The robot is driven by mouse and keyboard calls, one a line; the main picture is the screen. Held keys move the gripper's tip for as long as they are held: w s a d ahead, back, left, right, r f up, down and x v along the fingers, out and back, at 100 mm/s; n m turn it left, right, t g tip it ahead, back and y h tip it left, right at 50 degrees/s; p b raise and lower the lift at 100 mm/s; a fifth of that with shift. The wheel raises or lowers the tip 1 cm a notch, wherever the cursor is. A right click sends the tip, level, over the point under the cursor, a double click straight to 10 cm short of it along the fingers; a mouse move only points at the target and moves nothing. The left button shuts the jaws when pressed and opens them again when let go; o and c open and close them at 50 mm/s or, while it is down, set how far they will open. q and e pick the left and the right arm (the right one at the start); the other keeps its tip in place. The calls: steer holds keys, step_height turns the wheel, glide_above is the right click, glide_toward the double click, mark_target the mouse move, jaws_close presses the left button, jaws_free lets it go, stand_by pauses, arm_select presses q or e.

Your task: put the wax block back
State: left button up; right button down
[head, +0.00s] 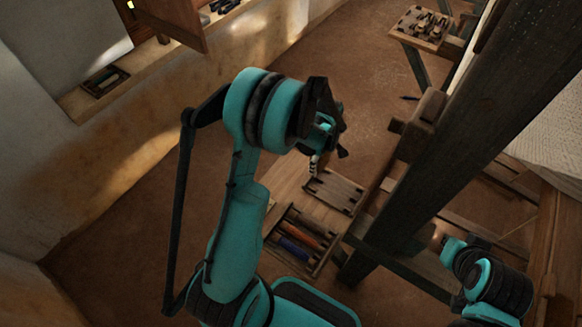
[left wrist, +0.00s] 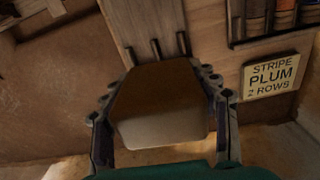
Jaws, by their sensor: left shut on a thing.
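The wax block (left wrist: 162,105), a brown block with a paler near face, sits between the two fingers of my left gripper (left wrist: 160,78) in the left wrist view. The fingers touch its sides, one on the left and one on the right. In the head view my left gripper (head: 325,130) hangs above the wooden bench, and I cannot make out the block there. Beyond the block in the wrist view is a wooden board (left wrist: 140,22) with short dark pegs. My right arm shows at the lower right of the head view; its fingers are not clear.
A pegged wooden tray (head: 337,190) and a rack of coloured spools (head: 298,238) lie on the bench below my left gripper. A sign (left wrist: 271,77) reads "STRIPE PLUM 2 ROWS". A dark loom beam (head: 455,130) rises at the right. A small tray (head: 103,80) sits on the wall ledge.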

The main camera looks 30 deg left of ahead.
arm_select(q)
steer(key=shift+w+a+f+n, duration=0.15)
steer(key=shift+a+f+n, duration=0.1)
steer(key=shift+a+n, duration=0.05)
steer(key=b, duration=0.3)
glide_above(291, 169)
step_height(291, 169, down, 7)
steer(key=shift+w+r, duration=0.1)
steer(key=shift+w, duration=0.05)
step_height(291, 169, down, 3)
steer(key=shift+f+b, duration=0.15)
steer(key=shift+b, duration=0.65)
steer(key=shift+f, duration=0.4)
steer(key=shift+r, duration=0.1)
steer(key=o, duration=1.5)
steer(key=shift+o, duration=0.2)
